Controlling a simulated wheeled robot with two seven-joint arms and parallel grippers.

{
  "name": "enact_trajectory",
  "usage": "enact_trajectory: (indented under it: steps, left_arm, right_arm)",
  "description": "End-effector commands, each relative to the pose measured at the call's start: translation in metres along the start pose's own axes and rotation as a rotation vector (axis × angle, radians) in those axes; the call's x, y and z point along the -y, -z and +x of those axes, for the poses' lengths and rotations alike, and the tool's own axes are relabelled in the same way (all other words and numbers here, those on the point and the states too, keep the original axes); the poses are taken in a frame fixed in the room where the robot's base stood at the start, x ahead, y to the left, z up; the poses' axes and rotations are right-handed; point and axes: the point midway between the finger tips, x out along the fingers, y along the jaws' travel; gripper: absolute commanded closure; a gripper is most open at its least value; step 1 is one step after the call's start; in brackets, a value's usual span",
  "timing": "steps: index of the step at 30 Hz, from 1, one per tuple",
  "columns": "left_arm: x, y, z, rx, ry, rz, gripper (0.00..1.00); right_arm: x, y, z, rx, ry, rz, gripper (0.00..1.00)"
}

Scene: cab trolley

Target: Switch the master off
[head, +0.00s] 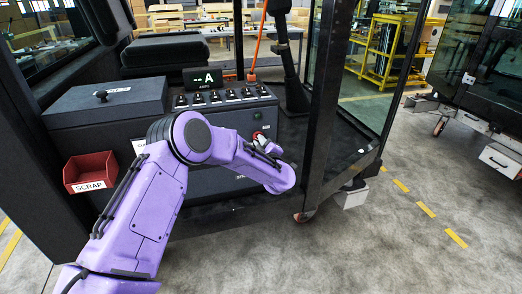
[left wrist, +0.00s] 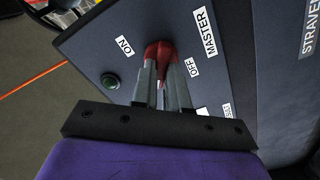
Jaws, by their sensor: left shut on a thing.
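The red master switch handle (left wrist: 158,49) is on the dark front panel of the console, with MASTER, ON and OFF labels around it. It also shows as a small red patch in the head view (head: 258,135). My left gripper (left wrist: 162,72) is shut on the red handle, one finger on each side. In the head view the left gripper (head: 264,143) reaches the right end of the console front. The fingers hide part of the handle, and I cannot tell which label it points to. My right gripper is not in view.
A round green lamp or button (left wrist: 110,81) sits beside the switch. A red SCRAP bin (head: 90,172) hangs at left. A dark cab post (head: 322,110) stands close right of the gripper.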

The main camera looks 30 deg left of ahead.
Motion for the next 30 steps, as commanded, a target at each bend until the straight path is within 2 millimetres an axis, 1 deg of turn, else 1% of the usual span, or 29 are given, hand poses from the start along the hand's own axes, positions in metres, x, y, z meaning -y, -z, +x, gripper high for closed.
enact_trajectory:
  steps: [1, 15, 22, 30]
  left_arm:
    - [0.005, -0.003, 0.0, 0.0, 0.001, -0.045, 1.0]
    - [0.007, -0.004, 0.0, 0.0, 0.001, -0.458, 1.0]
    - [0.006, -0.003, 0.0, 0.0, 0.001, -0.591, 1.0]
    - [0.005, -0.002, 0.0, 0.0, 0.002, -0.67, 1.0]
  right_arm:
    - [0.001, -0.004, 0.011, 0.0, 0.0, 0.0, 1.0]
    - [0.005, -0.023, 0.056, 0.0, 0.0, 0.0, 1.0]
    - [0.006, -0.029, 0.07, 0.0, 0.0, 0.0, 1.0]
    - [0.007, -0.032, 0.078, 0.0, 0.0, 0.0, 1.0]
